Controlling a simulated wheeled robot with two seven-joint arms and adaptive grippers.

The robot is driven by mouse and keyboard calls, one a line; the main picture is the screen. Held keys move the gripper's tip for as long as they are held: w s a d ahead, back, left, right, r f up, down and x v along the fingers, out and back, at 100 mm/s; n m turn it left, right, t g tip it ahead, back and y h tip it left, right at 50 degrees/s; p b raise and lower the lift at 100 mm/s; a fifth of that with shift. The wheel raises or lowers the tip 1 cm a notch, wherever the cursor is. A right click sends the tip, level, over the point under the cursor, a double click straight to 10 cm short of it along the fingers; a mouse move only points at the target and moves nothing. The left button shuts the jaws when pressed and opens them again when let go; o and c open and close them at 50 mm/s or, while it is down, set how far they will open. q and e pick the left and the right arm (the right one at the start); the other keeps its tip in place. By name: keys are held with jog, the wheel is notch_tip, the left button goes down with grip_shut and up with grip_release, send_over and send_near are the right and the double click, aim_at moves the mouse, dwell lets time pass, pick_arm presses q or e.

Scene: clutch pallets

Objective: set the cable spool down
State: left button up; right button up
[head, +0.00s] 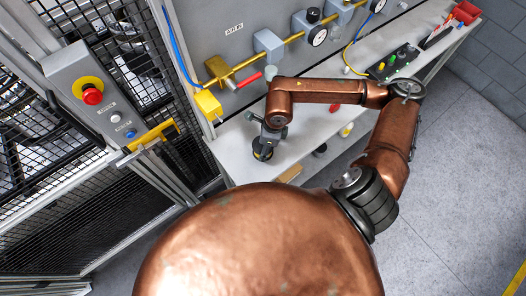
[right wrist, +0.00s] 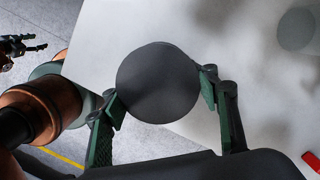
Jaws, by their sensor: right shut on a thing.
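The cable spool shows as a dark round disc (right wrist: 158,82) in the right wrist view, its flat face toward the camera. My right gripper (right wrist: 160,88) has its green fingers on opposite sides of the disc and is shut on it. In the head view the dark spool (head: 263,154) is at the near left part of the pale bench (head: 230,148), below my right gripper (head: 270,137). I cannot tell whether its underside touches the bench. A dark two-pronged part at the upper left of the right wrist view looks like my left gripper (right wrist: 24,46); its opening is unclear.
A yellow block (head: 208,104) and a brass pipe with a red handle (head: 248,81) are at the bench's back left. A button box (head: 393,62) and red bin (head: 466,12) stand farther right. A mesh fence (head: 60,225) borders the left. Bare bench surrounds the spool.

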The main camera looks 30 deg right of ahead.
jog(key=shift+a+f, duration=0.4)
jog(key=shift+f, duration=0.15)
jog(key=shift+f+p, duration=0.45)
jog(key=shift+f, duration=0.9)
jog(key=shift+f, duration=0.1)
jog(key=o, duration=1.5)
jog(key=r, duration=0.4)
jog(key=d+r, duration=0.1)
jog(key=r, duration=0.3)
jog(key=s+r, duration=0.1)
jog(key=r, duration=0.3)
jog(key=shift+d+b, duration=0.25)
jog(key=shift+b, duration=0.1)
